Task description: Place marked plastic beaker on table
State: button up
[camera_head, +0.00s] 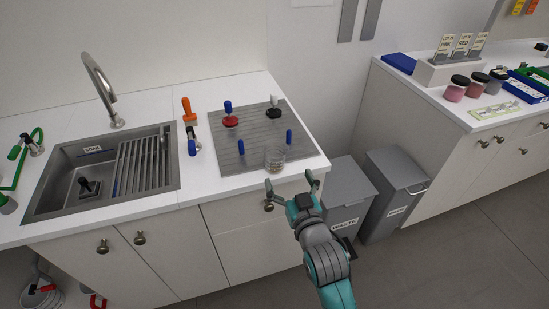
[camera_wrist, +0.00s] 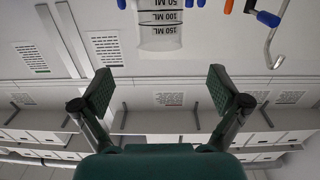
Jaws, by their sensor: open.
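The marked plastic beaker (camera_head: 274,158) is clear and stands upright near the front edge of the grey ridged mat (camera_head: 226,164) on the white counter. In the wrist view the beaker (camera_wrist: 160,30) shows at the top edge, upside down in the picture, with dark 50, 100 and 150 ML marks; part of it is cut off. My gripper (camera_head: 290,183) is open and empty at the counter's front edge, just short of the beaker and apart from it. In the wrist view the two fingers of my gripper (camera_wrist: 165,90) are spread wide with nothing between them.
A red-based item (camera_head: 230,121), a black-based item (camera_head: 273,112) and blue pegs (camera_head: 289,136) stand around the mat. A sink (camera_head: 103,174) lies left. Two grey waste bins (camera_head: 349,189) stand right of the counter. Another counter (camera_head: 447,108) holds pigment jars (camera_head: 456,90).

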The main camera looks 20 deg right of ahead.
aim_at(272, 143)
jog(key=shift+w+r, duration=0.1)
jog(key=shift+w, duration=5.45)
jog(key=shift+c, duration=0.2)
jog(key=c, duration=1.1)
